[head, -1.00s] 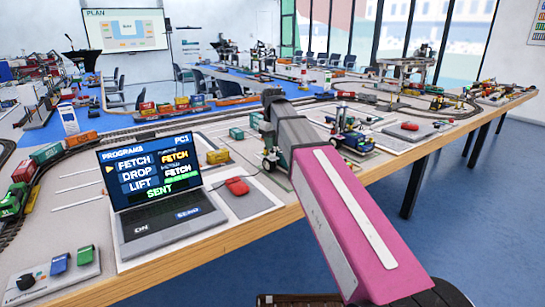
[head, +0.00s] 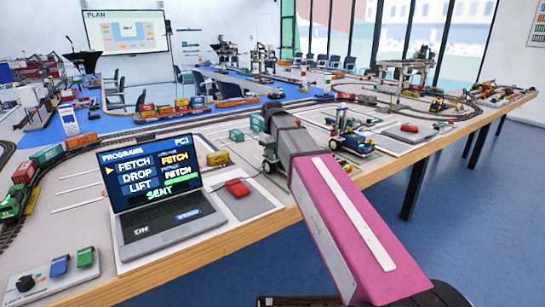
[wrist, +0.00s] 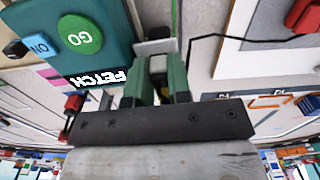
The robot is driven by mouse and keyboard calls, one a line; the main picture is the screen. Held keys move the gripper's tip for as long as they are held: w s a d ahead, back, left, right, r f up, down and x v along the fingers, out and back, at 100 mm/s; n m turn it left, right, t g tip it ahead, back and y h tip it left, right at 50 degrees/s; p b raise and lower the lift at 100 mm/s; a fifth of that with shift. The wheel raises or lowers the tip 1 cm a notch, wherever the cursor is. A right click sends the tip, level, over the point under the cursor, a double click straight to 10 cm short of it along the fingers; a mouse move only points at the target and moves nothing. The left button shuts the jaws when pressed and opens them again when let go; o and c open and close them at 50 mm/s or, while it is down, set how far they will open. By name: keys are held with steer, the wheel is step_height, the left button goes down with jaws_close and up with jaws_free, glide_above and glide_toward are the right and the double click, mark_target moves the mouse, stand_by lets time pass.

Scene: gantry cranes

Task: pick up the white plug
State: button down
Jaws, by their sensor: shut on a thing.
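In the wrist view my gripper (wrist: 160,85) has two green fingers. They are closed on a small white plug (wrist: 157,64), which shows between them. A pale block lies just past the fingertips, beside a thin green cable (wrist: 175,18). I cannot tell whether the plug is touching it. In the head view my arm hides the gripper and the plug.
A teal box (wrist: 112,18) with a green GO button, a blue ON button and a FETCH label is close left of the gripper. A red object (wrist: 306,16) with a black cable is at right. A laptop (head: 168,228) and model vehicles (head: 352,135) stand on the table.

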steer(key=shift+r, duration=0.1)
steer(key=shift+r, duration=0.6)
steer(key=r, duration=0.1)
steer(key=a+r, duration=0.1)
steer(key=r, duration=0.1)
steer(key=shift+s+a+r, duration=0.2)
steer(key=s+a+r, duration=0.3)
steer(key=a+r, duration=0.3)
steer(key=a, duration=0.3)
steer(key=shift+s+a, duration=0.25)
steer(key=shift+a, duration=0.1)
steer(key=w+a, duration=0.1)
steer(key=a, duration=0.6)
steer(key=shift+w, duration=0.25)
steer(key=shift+a, duration=0.1)
